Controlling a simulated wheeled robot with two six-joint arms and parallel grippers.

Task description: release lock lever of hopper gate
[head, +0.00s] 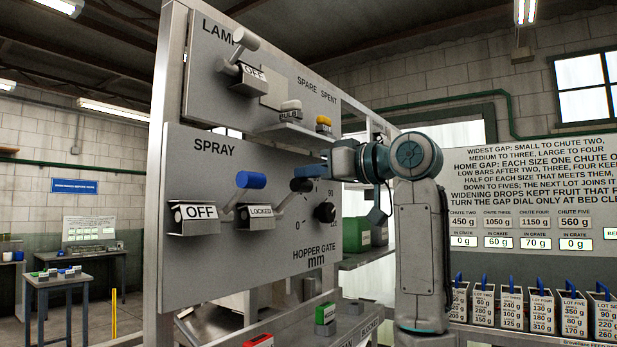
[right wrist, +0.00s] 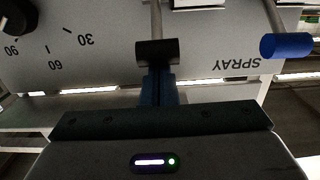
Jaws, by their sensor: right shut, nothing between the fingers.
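The lock lever has a black cylindrical grip (head: 302,184) on a grey rod. It rises to the right from its box, whose plate (head: 261,211) reads LOCKED, on the grey panel (head: 290,255) above the words HOPPER GATE. The same black grip (right wrist: 157,52) shows upside down in the right wrist view. My right gripper (head: 314,171) is shut and empty, its blue fingertips just beside the black grip. In the wrist view the fingers (right wrist: 158,88) end right at the grip; I cannot tell whether they touch it. My left gripper is not in view.
The blue-gripped SPRAY lever (head: 250,180), plate OFF, stands left of the lock lever. The gap dial (head: 324,212) is close on its right. Above are the white-gripped LAMP lever (head: 245,39) and a small shelf (head: 290,132) with bulbs. Labelled bins (head: 540,310) stand at right.

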